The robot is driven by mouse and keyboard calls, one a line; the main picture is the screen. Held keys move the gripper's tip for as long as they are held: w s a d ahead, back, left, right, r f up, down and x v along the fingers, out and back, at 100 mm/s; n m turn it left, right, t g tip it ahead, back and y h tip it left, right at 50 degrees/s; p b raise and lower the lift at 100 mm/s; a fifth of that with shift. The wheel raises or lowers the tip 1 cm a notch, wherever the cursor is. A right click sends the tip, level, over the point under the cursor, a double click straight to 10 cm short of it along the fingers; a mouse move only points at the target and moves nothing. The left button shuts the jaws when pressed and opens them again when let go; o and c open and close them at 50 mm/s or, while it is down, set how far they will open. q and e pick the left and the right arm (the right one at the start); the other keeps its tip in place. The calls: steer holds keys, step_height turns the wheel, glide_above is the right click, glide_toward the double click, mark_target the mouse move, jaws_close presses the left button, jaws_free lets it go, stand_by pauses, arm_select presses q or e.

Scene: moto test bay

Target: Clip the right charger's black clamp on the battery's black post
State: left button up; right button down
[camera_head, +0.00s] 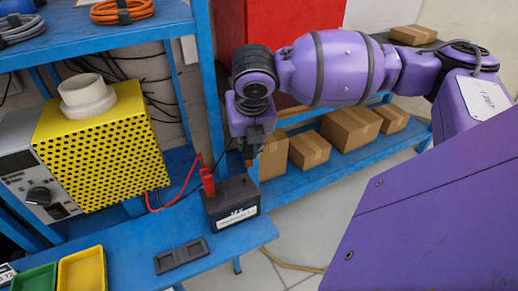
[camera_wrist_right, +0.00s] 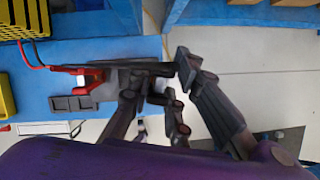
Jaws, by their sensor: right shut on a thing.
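The black battery (camera_head: 229,192) with a white label stands on the blue bench. A red clamp (camera_head: 207,182) sits upright at its left side, with a red cable; it also shows in the right wrist view (camera_wrist_right: 90,80). My right gripper (camera_head: 249,146) is above the right rear part of the battery, pointing down. It is shut on a dark thing that seems to be the black clamp, with a copper-coloured tip (camera_head: 249,163) below the fingers. Whether this tip touches the battery, I cannot tell. The black post is hidden. My left gripper is out of view.
A yellow perforated box (camera_head: 95,140) with a grey knobbed panel (camera_head: 35,185) stands left of the battery. A dark flat tray (camera_head: 182,255) lies in front of it. Green (camera_head: 35,278) and yellow (camera_head: 82,270) bins are at lower left. Cardboard boxes (camera_head: 350,125) line a low shelf behind.

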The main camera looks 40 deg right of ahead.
steer(key=shift+w+a+n, duration=0.1)
steer(key=shift+w+n, duration=0.15)
steer(key=shift+n, duration=0.55)
steer(key=shift+w+a+n+y, duration=0.1)
steer(key=shift+a+n+y, duration=0.1)
steer(key=shift+n+y, duration=0.2)
steer(key=shift+n, duration=0.3)
steer(key=f+b, duration=0.4)
steer(key=f, duration=0.1)
steer(key=shift+a+f+b, duration=0.25)
steer(key=shift+a+b, duration=0.05)
steer(key=shift+a, duration=0.05)
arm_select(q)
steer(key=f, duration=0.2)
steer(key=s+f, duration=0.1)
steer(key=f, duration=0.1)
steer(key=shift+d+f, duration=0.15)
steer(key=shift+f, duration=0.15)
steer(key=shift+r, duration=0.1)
